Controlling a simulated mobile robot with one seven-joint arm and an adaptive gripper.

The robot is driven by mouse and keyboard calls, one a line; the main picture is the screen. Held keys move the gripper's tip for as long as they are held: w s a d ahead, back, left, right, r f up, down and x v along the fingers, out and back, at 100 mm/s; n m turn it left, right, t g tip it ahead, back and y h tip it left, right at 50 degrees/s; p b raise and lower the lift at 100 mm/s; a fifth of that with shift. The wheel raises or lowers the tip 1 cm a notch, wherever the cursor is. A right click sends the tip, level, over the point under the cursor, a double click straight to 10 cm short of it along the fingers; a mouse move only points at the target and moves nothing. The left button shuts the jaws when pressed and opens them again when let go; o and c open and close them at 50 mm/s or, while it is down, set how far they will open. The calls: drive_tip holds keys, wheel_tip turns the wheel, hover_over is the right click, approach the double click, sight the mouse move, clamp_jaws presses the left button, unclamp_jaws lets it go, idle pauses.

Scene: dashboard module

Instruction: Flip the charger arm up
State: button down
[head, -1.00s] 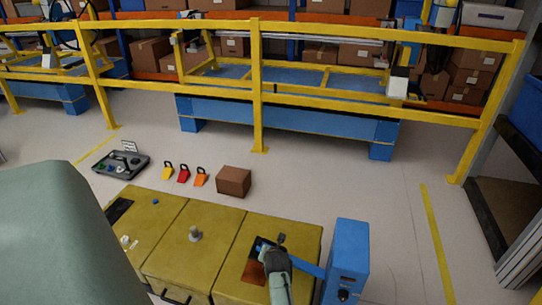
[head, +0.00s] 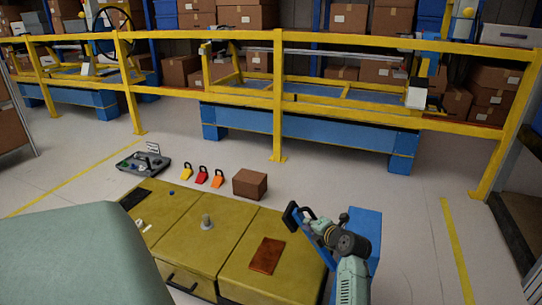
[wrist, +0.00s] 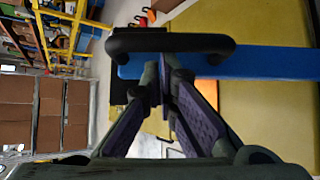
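The charger is a blue box (head: 366,226) at the right end of the yellow blocks, partly hidden by my arm. Its blue charger arm (head: 325,255) slants up from the box, with a black handle (head: 290,214) at its free end, above the yellow block. My gripper (head: 305,216) is at the handle end of the charger arm. In the wrist view the black handle (wrist: 205,44) and blue charger arm (wrist: 260,64) cross just beyond my fingertips (wrist: 160,77). The fingers converge and look shut, with nothing clearly between them. Whether they touch the arm is hard to tell.
A yellow railing (head: 277,100) stands farther back.

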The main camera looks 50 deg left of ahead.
drive_tip(key=w+d+r+m+y+b, duration=0.1)
drive_tip(key=w+d+r+y+b, duration=0.1)
drive_tip(key=w+d+b, duration=0.3)
drive_tip(key=shift+w+d+r+m+b, duration=0.2)
drive_tip(key=shift+d+r+m+b, duration=0.1)
drive_tip(key=shift+d+b, duration=1.65)
drive_tip(key=shift+w+a+b, duration=0.1)
drive_tip(key=shift+a+b, duration=0.15)
drive_tip(key=shift+b, duration=0.05)
drive_tip(key=shift+d, duration=0.1)
drive_tip(key=s+v, duration=0.1)
drive_tip(key=v, duration=1)
drive_tip(key=shift+f, duration=0.2)
